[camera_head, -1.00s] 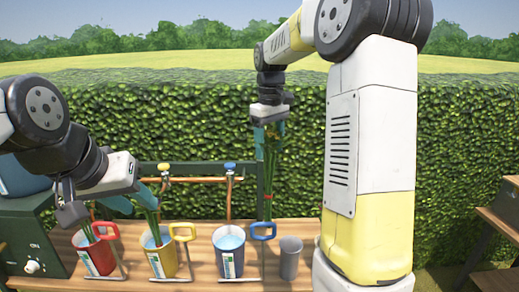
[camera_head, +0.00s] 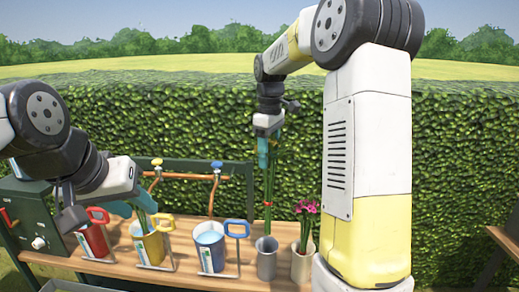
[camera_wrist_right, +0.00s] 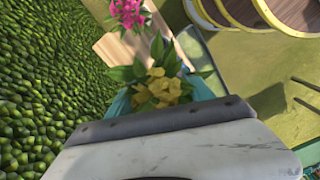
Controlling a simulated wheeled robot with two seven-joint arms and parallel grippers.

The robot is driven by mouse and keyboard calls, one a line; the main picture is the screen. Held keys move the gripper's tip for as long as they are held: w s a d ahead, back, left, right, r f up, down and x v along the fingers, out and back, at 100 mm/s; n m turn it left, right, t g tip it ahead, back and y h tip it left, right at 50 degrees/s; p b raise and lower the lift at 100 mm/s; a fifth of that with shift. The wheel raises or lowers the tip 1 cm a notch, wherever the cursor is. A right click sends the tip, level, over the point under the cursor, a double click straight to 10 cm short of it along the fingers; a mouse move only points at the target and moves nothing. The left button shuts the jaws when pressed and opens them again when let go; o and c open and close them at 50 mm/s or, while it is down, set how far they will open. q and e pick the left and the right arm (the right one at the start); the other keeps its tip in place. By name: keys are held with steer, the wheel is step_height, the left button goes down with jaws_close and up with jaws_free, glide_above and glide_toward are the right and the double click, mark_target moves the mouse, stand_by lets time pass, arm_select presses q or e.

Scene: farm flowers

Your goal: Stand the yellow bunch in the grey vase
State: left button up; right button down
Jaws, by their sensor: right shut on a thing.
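My right gripper (camera_head: 265,150) is shut on the yellow bunch (camera_head: 268,185), whose green stems hang upright with a red band low on them. The yellow blooms (camera_wrist_right: 160,90) show between the fingers in the right wrist view; the head view hides them.
A cream vase (camera_head: 303,265) with pink flowers (camera_head: 306,207) stands close to the right of the grey vase. A blue bucket (camera_head: 210,252) of water is to its left, and a red bucket (camera_head: 94,242) is further left. Pipes with taps (camera_head: 216,164) run behind the bench.

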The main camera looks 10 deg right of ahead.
mark_target(268, 185)
steer(key=shift+f, duration=9.3)
steer(key=shift+c, duration=1.6)
jaws_free()
steer(key=shift+r, duration=3.95)
